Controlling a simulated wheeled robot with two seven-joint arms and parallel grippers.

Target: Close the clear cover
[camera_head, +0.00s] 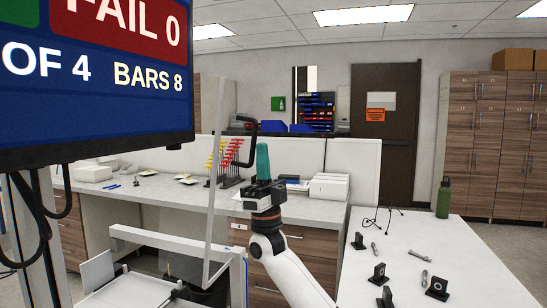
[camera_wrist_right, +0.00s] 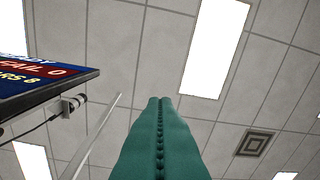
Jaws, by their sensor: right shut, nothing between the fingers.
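The clear cover (camera_head: 211,200) stands raised and open, seen nearly edge-on as a tall pale strip in the head view. A black curved handle (camera_head: 252,143) juts from its right side. A pale bar (camera_wrist_right: 92,138) at the lower left of the right wrist view looks like the cover's edge. My right gripper (camera_head: 262,147) points up, just right of the handle. Its teal fingers are shut with nothing between them, and they also show in the right wrist view (camera_wrist_right: 160,102). I cannot tell whether the gripper touches the handle. My left gripper is not in view.
A white frame (camera_head: 180,243) stands below the cover. A large screen (camera_head: 95,80) hangs at the left. A right-hand table (camera_head: 440,250) holds a green bottle (camera_head: 444,197) and several small black parts. A bench with racks and boxes stands behind.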

